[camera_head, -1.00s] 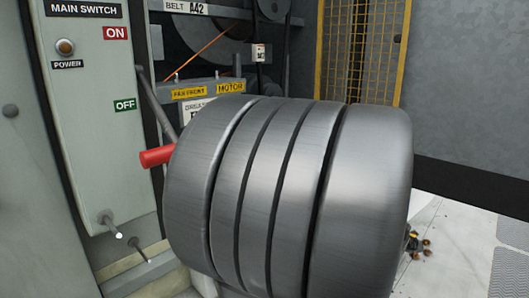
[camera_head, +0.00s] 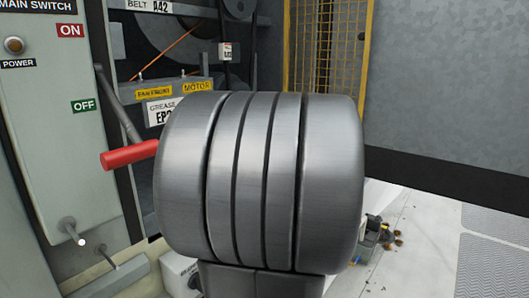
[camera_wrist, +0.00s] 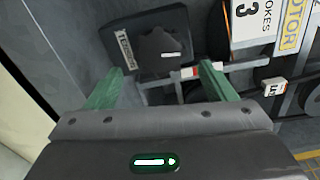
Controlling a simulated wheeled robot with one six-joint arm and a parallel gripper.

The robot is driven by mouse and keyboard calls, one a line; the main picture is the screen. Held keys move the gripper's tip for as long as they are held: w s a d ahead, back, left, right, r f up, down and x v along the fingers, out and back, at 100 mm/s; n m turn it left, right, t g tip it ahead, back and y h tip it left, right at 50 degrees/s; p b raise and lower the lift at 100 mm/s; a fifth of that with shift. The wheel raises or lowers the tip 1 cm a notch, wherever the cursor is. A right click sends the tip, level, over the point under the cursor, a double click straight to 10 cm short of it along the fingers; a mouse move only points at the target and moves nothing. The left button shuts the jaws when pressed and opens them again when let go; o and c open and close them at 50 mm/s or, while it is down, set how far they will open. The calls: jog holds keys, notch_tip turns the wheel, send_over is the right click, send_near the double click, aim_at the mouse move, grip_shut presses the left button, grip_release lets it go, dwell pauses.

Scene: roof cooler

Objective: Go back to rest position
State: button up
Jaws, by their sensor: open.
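My gripper (camera_wrist: 160,72) shows in the wrist view with its two green fingers spread apart and nothing between them. Beyond the fingertips is a dark box with a black knob (camera_wrist: 162,50) and a small white label; I cannot tell how far the fingers are from it. In the head view my own ribbed grey arm part fills the middle, and my gripper is not visible there.
A main switch panel (camera_head: 40,130) stands at the left, with a red-handled lever (camera_head: 130,155) beside my arm. Behind are a motor and belt area and a yellow mesh guard (camera_head: 328,50). Small debris (camera_head: 385,235) lies on the pale floor at the right.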

jog(key=x, duration=0.7)
jog(key=shift+w+a, duration=0.1)
